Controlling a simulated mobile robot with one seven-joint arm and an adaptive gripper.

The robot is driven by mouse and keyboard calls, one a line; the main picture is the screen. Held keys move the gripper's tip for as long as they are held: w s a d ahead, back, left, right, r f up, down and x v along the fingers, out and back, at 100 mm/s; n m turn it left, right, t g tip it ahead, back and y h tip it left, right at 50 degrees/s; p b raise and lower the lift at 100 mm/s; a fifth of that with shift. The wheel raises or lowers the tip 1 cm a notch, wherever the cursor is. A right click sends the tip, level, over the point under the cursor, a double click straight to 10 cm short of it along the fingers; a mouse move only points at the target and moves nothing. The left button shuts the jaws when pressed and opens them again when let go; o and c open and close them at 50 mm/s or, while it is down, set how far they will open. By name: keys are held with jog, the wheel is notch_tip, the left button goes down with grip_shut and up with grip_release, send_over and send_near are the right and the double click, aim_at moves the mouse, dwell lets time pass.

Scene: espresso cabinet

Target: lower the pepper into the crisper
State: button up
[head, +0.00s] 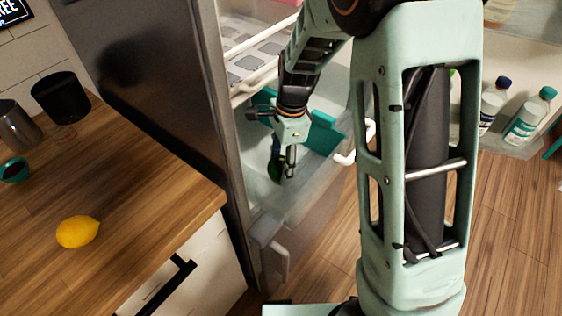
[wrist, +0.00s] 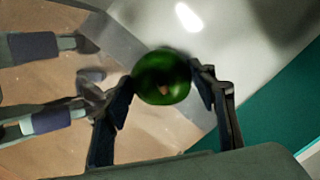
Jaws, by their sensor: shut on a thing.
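A dark green pepper (wrist: 163,72) is between the two fingers of my gripper (wrist: 165,88) in the wrist view, with a brownish stem spot facing the camera. My gripper (head: 289,172) is shut on it and points down inside the open fridge in the head view. The pepper (head: 274,166) shows there only as a small dark green patch beside the fingers. The pale translucent crisper (head: 312,190) is around and below the gripper. I cannot tell whether the pepper touches its floor.
A teal panel (head: 323,137) stands close beside my gripper. White handles (head: 345,157) stick out nearby. The fridge's dark outer side (head: 150,90) is on the left, next to a wooden counter (head: 140,190) with a lemon (head: 78,232). Bottles (head: 528,118) stand at the right.

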jog(key=o, duration=1.2)
jog(key=shift+o, duration=0.2)
